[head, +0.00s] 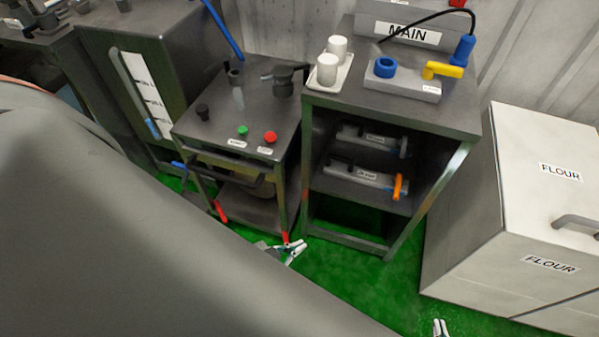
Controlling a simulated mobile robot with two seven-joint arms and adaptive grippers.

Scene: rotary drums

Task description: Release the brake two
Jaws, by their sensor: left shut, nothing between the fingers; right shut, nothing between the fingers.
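No label that I can read says brake two, so I cannot tell which part it is. Candidates are a red-ended lever (220,211) low on the front of the metal cart (225,122), a red piece (286,238) at its right front leg, and a blue-ended lever (179,165) at its left. My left gripper (298,250) is shut and empty, low over the green floor by the cart's right front leg, close to the red piece; contact is unclear. My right gripper (439,327) is shut and empty at the bottom edge, mostly out of view.
The cart top has a green button (242,130) and a red button (270,137). A shelf unit (440,118) holds white cups, a blue-and-yellow device and an orange-handled device (397,187). A flour bin (520,190) stands right. My large grey body part covers the lower left.

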